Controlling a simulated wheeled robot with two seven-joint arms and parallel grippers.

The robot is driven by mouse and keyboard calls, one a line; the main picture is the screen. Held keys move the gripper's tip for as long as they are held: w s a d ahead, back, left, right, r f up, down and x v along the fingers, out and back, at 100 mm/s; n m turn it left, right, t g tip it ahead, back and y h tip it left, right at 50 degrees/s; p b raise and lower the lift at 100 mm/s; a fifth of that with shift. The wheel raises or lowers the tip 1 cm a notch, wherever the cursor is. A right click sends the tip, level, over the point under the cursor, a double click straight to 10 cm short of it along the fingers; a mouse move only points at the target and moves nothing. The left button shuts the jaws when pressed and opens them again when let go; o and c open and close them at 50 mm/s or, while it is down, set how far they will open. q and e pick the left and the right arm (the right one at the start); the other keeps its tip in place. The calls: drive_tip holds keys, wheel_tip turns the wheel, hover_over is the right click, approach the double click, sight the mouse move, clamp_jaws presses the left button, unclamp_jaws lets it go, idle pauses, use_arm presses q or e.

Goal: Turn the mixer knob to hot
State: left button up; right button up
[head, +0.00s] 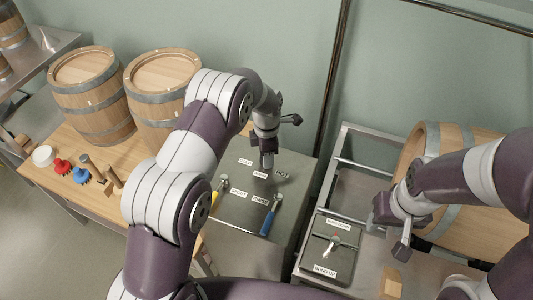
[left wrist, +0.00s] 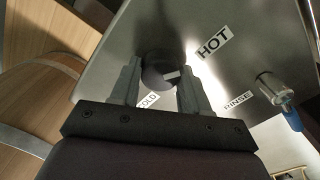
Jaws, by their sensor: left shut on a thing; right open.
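The mixer knob (left wrist: 158,72) is dark and round, on a steel panel, with a short pale mark on its right side. My left gripper (left wrist: 155,85) has one finger on each side of it and is shut on it. The HOT label (left wrist: 213,43) lies up and right of the knob, and the COLD label (left wrist: 148,102) lies just below it. In the head view my left gripper (head: 267,160) points down at the panel and hides the knob, with the HOT label (head: 283,176) at its right. My right gripper (head: 390,234) is open and empty beside a barrel.
A blue-handled lever (head: 268,220) and a yellow-handled one (head: 219,190) stand on the panel's near part. A plate with a red-marked handle (head: 332,245) lies on the right bench. Barrels (head: 95,95) and small tools fill the left table.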

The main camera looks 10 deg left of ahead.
use_arm(q)
drive_tip(key=shift+w+r, duration=0.15)
drive_tip(key=o, duration=1.1)
drive_tip(key=shift+c, duration=0.2)
wheel_tip(320, 180, up, 6)
drive_tip(key=shift+f+b, duration=0.1)
drive_tip(key=shift+b, duration=0.75)
wheel_tip(320, 180, up, 7)
drive_tip(key=p, duration=0.3)
drive_tip(key=shift+f, duration=0.1)
